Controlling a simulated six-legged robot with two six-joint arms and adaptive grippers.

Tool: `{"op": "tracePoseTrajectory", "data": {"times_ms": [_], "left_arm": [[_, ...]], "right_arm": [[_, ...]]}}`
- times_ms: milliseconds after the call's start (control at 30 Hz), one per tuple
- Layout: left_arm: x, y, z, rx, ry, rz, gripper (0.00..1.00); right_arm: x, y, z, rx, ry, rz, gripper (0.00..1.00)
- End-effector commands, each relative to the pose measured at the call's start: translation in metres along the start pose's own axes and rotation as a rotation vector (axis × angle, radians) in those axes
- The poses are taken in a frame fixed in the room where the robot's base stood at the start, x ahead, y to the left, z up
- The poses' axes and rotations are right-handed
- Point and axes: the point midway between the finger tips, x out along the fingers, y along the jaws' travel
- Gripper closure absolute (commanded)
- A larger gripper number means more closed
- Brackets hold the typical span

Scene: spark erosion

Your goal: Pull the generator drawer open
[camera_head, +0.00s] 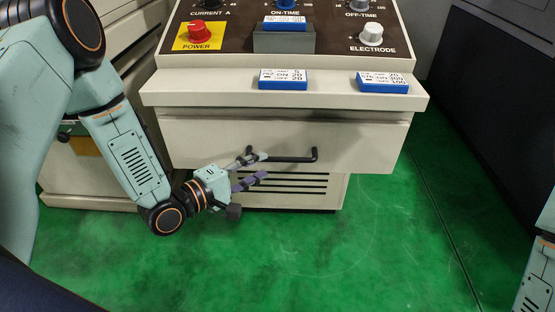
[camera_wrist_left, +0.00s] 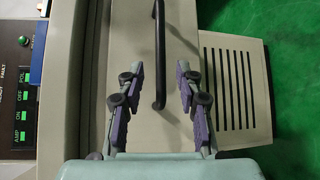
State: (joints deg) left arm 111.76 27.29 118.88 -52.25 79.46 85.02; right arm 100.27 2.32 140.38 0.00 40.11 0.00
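The generator drawer (camera_head: 360,145) is a wide cream front below the console's ledge, with a black bar handle (camera_head: 295,159) across its middle. In the left wrist view the handle (camera_wrist_left: 159,60) runs upright in the picture, and the drawer front (camera_wrist_left: 135,120) lies behind it. My left gripper (camera_head: 262,167) is at the left end of the handle, its fingers apart, one higher and one lower. In the left wrist view the open fingers (camera_wrist_left: 158,92) stand on either side of the handle's line, with clear gaps to it. My right gripper is out of view.
The ledge (camera_head: 215,91) overhangs the drawer and carries blue-edged cards (camera_head: 283,79). Above it is the control panel with a red power knob (camera_head: 200,31) and a white electrode knob (camera_head: 371,33). Below are vent slots (camera_head: 290,190). The green floor (camera_head: 330,260) in front is clear.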

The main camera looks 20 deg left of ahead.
Motion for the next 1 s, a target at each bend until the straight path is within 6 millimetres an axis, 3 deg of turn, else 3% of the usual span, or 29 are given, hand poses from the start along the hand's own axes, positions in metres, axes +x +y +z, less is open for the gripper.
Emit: {"op": "tracePoseTrajectory", "data": {"times_ms": [300,500,833,1000], "left_arm": [[0.044,-0.002,0.003,0.005,-0.002,0.0,0.64],[0.061,-0.002,0.003,0.003,0.001,0.0,0.64],[0.065,-0.001,0.003,0.001,0.002,0.0,0.64],[0.065,-0.001,0.003,0.001,0.002,0.0,0.77]], "right_arm": [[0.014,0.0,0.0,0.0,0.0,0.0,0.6],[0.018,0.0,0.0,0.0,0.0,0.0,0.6],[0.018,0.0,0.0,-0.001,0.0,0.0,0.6],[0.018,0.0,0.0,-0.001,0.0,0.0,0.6]]}}
